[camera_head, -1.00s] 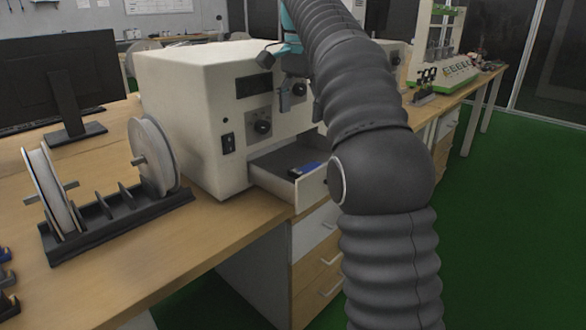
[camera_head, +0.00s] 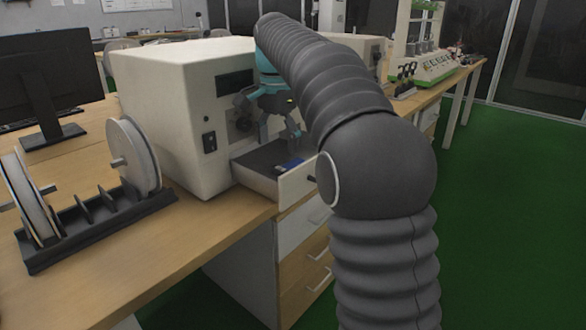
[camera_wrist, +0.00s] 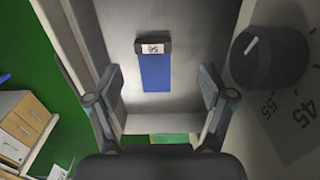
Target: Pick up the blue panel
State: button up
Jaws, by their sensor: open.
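The blue panel (camera_wrist: 156,74) lies flat in the open drawer (camera_head: 262,187) of the cream machine, with a dark end piece bearing a small white label marked 56. In the head view the blue panel (camera_head: 292,164) is a small patch partly hidden by my gripper. My gripper (camera_head: 282,136) is above the drawer. In the wrist view my gripper (camera_wrist: 160,95) is open and empty, with one finger on each side of the panel and apart from it.
The machine's front with a dark knob (camera_wrist: 268,57) is close on the right in the wrist view. The drawer's front wall (camera_head: 298,182) stands near my gripper. A spool rack (camera_head: 95,220) and a monitor (camera_head: 48,78) are on the bench to the left.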

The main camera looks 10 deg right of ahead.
aim_at(275, 169)
jog(key=shift+s+d+f+b, duration=0.1)
jog(key=shift+d+f+b, duration=0.15)
jog(key=shift+f, duration=1.1)
jog(key=shift+s+d+f+b, duration=0.1)
jog(key=shift+d+f+b, duration=0.1)
jog(key=shift+f, duration=1.15)
jog(key=c, duration=1.1)
